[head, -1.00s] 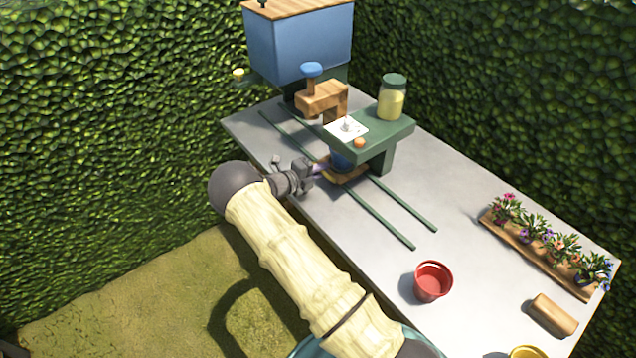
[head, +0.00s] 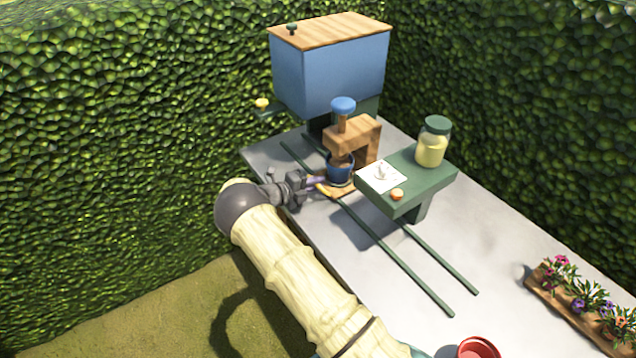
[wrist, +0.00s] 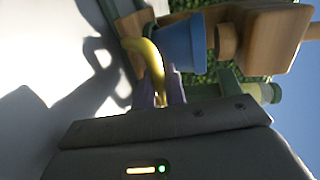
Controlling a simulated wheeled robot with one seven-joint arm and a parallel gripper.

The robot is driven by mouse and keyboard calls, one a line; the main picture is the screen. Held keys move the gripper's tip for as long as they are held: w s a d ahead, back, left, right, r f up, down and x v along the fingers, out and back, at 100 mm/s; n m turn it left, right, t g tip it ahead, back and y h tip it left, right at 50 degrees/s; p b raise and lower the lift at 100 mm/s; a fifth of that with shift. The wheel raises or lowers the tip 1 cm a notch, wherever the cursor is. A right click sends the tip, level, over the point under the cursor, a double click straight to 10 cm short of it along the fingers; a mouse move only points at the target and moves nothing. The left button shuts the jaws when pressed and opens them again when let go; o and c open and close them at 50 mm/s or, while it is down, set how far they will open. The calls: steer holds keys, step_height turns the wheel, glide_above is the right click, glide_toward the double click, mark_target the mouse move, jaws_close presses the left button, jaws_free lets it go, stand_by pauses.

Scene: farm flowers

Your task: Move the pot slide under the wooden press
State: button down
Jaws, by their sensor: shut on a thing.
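The pot slide (head: 332,190) is a small wooden plate on two green rails, and a blue pot (head: 340,171) with dark filling stands on it. The wooden press (head: 350,137) is an arm with a blue knob (head: 343,104) on top. The pot is at the press, just below its head or slightly in front; I cannot tell if it is fully centred. My gripper (head: 318,183) is shut on the slide's yellow handle, which shows in the wrist view (wrist: 148,62). The wrist view also shows the blue pot (wrist: 182,46) close to the press head (wrist: 226,42).
A green shelf (head: 425,185) right of the rails (head: 400,258) carries a jar (head: 432,143), a white card (head: 381,176) and a small orange thing. A blue bin (head: 330,68) stands behind the press. A red pot (head: 479,349) and a flower planter (head: 580,300) are at lower right.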

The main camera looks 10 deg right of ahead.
steer(key=shift+d+f, duration=0.1)
steer(key=c, duration=1.5)
jaws_free()
steer(key=shift+c, duration=0.2)
steer(key=shift+s, duration=0.1)
steer(key=shift+a, duration=0.25)
steer(key=b+v, duration=0.2)
steer(key=v, duration=1.5)
steer(key=shift+a, duration=0.2)
steer(key=shift+s, duration=0.1)
